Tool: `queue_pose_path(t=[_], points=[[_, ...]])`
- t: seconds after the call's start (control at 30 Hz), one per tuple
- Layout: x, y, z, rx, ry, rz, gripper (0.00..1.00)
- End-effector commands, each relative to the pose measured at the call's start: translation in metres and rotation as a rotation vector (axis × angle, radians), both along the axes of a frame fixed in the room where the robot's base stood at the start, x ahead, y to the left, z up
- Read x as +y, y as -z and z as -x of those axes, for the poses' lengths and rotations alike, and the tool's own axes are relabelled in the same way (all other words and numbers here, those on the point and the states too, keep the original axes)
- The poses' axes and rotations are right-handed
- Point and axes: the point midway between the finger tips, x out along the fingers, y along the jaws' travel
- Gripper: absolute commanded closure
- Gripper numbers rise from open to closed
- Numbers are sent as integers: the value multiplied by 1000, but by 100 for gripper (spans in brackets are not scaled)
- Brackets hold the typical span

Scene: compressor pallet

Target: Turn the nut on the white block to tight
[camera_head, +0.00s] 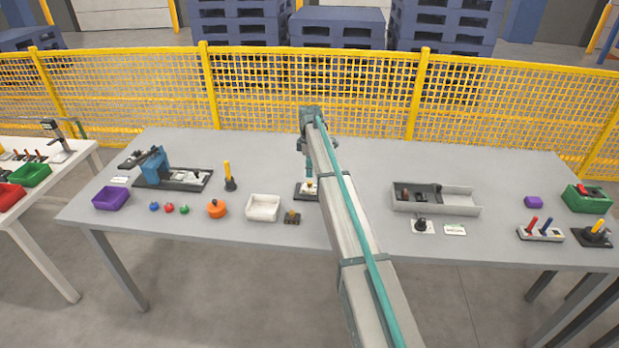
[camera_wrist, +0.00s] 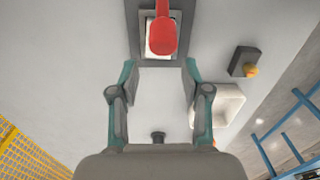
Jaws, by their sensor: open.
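The white block (camera_head: 313,189) sits on a dark base plate near the middle of the table, partly covered by my arm in the head view. A small brass-coloured piece, seemingly the nut (camera_head: 309,182), shows on top of it. In the wrist view the white block (camera_wrist: 151,46) lies on its dark plate (camera_wrist: 139,14) at the top edge. A red rounded bar (camera_wrist: 162,36) covers most of the block there, and the nut is not visible. My gripper (camera_wrist: 160,68) is open and empty, its fingertips apart beside the plate's near edge. In the head view it hangs above the block.
A white bin (camera_head: 263,207) and a small dark block with a brass knob (camera_head: 292,218) stand left of the white block. A grey tray (camera_head: 436,199) stands right. A blue fixture (camera_head: 152,165) is far left. A yellow mesh fence (camera_head: 310,90) runs behind the table.

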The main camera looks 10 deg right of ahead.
Motion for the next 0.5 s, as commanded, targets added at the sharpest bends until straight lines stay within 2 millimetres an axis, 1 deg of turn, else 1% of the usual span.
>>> queue_pose_path(t=[0.03, 0.1, 0.23, 0.4, 0.5], points=[[0, -11, -1, -2, 0, 0, 53], [0, -24, -2, -2, 0, -1, 53], [0, -45, -2, -2, 0, 0, 53], [0, -60, -2, 0, 0, 0, 53], [0, -63, -2, 0, 0, 0, 53]])
